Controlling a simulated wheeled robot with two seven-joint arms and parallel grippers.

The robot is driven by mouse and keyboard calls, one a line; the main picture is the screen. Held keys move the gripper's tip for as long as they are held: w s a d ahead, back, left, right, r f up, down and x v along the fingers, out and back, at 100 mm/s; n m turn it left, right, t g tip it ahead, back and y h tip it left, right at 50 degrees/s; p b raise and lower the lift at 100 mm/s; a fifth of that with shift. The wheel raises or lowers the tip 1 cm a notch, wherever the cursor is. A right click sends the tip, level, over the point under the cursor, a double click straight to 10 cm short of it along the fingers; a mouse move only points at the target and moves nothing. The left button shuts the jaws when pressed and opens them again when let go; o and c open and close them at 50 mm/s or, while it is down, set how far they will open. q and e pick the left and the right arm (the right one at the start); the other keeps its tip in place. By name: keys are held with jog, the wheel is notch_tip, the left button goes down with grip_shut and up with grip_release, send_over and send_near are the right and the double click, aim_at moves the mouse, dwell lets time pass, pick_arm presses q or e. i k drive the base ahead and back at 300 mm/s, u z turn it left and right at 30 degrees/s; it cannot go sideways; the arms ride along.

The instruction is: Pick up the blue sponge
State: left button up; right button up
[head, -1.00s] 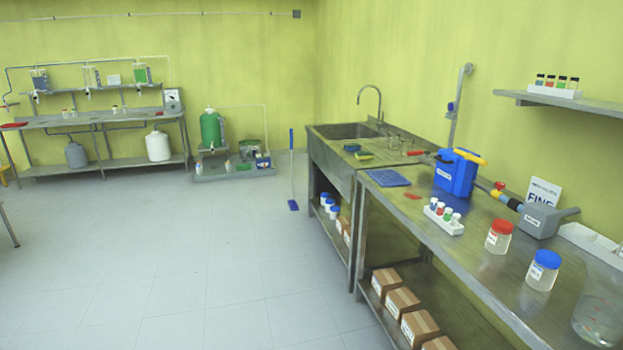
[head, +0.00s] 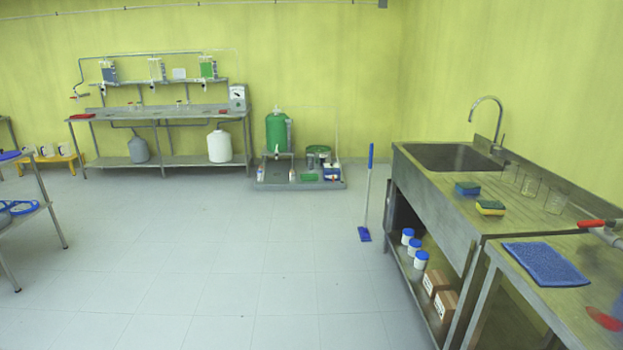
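A small blue sponge (head: 467,188) lies on the steel drainboard to the right of the sink basin in the head view. A second sponge, yellow with a dark green side (head: 490,207), lies just in front of it, a little to the right. The two sponges are close together but apart. Neither of my grippers shows in the head view.
A blue cloth (head: 544,264) lies on the nearer bench. A blue broom (head: 367,195) stands left of the sink unit. The tiled floor is clear in the middle.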

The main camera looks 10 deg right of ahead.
aim_at(471, 188)
jog(key=z, duration=0.05)
jog(key=i, duration=2.05)
jog(key=z, duration=1.4)
jog(key=i, duration=1.2)
jog(key=z, duration=1.15)
